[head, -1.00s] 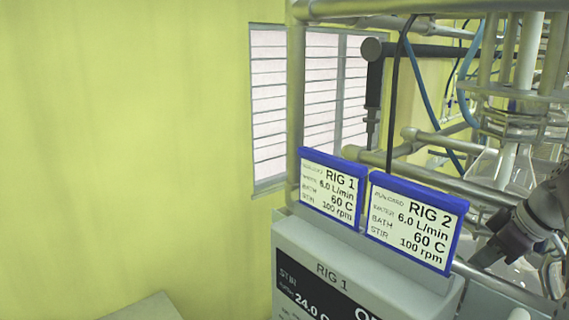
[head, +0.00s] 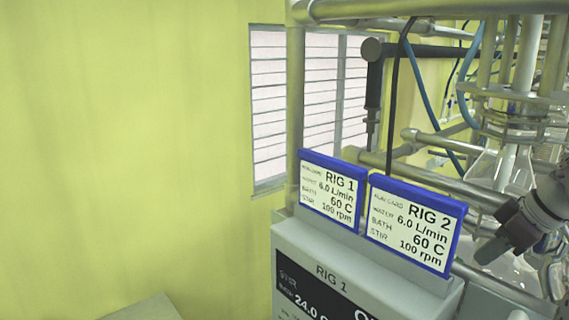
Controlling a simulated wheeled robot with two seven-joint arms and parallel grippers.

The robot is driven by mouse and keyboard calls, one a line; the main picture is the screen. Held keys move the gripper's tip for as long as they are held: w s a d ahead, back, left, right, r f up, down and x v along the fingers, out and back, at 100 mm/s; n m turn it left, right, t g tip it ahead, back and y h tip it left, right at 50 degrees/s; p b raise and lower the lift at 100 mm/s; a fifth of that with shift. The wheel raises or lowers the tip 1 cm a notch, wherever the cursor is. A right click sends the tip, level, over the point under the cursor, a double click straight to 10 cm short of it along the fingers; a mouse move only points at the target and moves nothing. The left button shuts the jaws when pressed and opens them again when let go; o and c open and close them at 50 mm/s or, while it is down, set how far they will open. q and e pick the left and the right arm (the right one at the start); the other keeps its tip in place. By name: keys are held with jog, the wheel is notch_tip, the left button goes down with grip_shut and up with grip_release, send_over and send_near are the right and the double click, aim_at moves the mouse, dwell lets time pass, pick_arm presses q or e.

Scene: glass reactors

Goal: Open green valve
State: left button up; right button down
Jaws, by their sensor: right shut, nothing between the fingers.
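No green valve shows in the head view. My right gripper (head: 493,246) is at the right edge, in front of the glassware and to the right of the RIG 2 card. It points down and to the left, and its dark fingers are shut with nothing between them. My left gripper is not in view.
Blue-framed RIG 1 card (head: 331,190) and RIG 2 card (head: 414,224) stand on the grey RIG 1 control box (head: 350,270). Metal frame tubes (head: 296,110), a blue hose (head: 422,90) and a glass vessel (head: 484,166) crowd the right. The left holds bare yellow wall.

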jog(key=shift+r, duration=1.95)
jog(key=s+a+f+b, duration=0.1)
jog(key=a+f+b, duration=0.1)
jog(key=f, duration=0.4)
jog(key=shift+s+a, duration=0.4)
jog(key=shift+a, duration=0.25)
jog(key=shift+w+r+p, duration=0.1)
jog(key=shift+p, duration=0.3)
